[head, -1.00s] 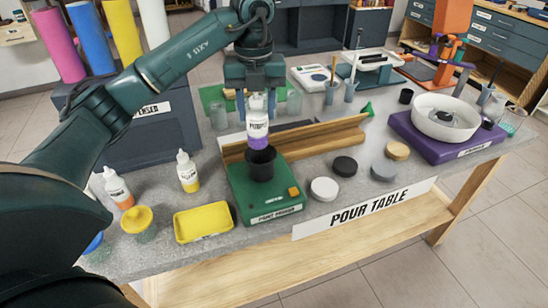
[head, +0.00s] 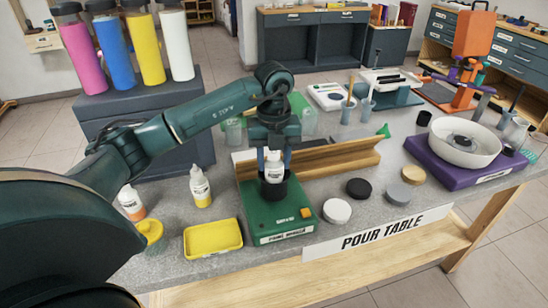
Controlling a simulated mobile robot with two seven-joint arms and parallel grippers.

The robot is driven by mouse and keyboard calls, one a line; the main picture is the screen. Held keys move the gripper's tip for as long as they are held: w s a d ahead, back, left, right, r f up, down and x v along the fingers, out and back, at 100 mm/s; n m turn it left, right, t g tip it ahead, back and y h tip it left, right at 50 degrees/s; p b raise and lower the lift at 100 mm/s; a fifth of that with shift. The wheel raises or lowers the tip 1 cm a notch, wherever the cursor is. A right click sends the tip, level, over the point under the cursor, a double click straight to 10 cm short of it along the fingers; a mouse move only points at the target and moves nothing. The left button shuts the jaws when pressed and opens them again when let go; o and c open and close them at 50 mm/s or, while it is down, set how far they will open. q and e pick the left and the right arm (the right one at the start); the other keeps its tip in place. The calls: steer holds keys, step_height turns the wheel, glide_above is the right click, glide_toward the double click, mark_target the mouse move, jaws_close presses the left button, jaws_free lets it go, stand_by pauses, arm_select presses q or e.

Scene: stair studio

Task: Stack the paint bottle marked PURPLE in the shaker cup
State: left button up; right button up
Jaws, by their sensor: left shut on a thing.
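The PURPLE paint bottle (head: 274,168) is white and upright in the middle of the head view. Its lower part is inside the black shaker cup (head: 269,189), which hides the purple band. The cup stands on the green shaker base (head: 277,219). My left gripper (head: 274,158) points down from above, with its fingers on both sides of the bottle's upper part, shut on it. My right gripper is not in view.
A wooden trough (head: 335,158) stands right behind the cup. A yellow tray (head: 212,238) and a yellow paint bottle (head: 200,187) are to the left. Black, white and grey discs lie to the right, before a purple turntable base (head: 455,169) with a white bowl (head: 465,145).

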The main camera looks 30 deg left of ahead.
arm_select(q)
steer(key=shift+f, duration=0.35)
steer(key=o, duration=1)
steer(key=shift+o, duration=0.2)
